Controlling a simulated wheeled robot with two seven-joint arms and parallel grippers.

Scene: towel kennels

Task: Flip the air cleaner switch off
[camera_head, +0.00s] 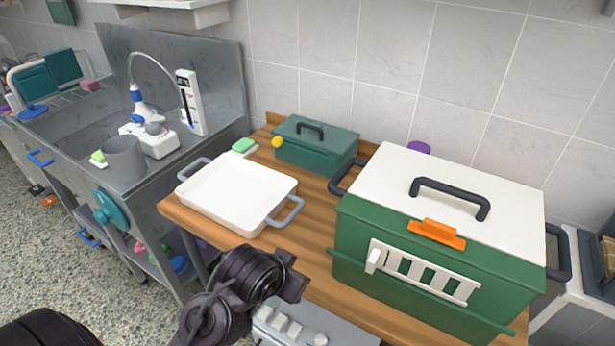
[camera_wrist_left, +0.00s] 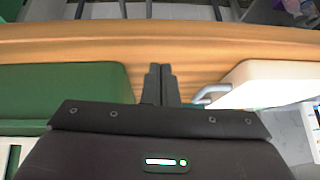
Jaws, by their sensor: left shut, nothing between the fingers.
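A pale grey panel (camera_head: 300,335) with several light rocker-like or knob-like parts sits below the table's front edge in the head view. My arm partly hides it, and I cannot tell whether it is the air cleaner or which way any switch is set. My left gripper (camera_head: 294,275) is in front of the wooden table, close above this panel. In the left wrist view its dark fingers (camera_wrist_left: 161,84) are together and empty, seen against the wood between the green box and the white tray. My right gripper is in neither view.
The wooden table (camera_head: 312,220) holds a white tray (camera_head: 238,195), a small teal box (camera_head: 315,150) and a large green box with white lid (camera_head: 445,180). A steel sink counter (camera_head: 75,130) stands left, with a grey cup (camera_head: 125,160) and a white device (camera_head: 190,103).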

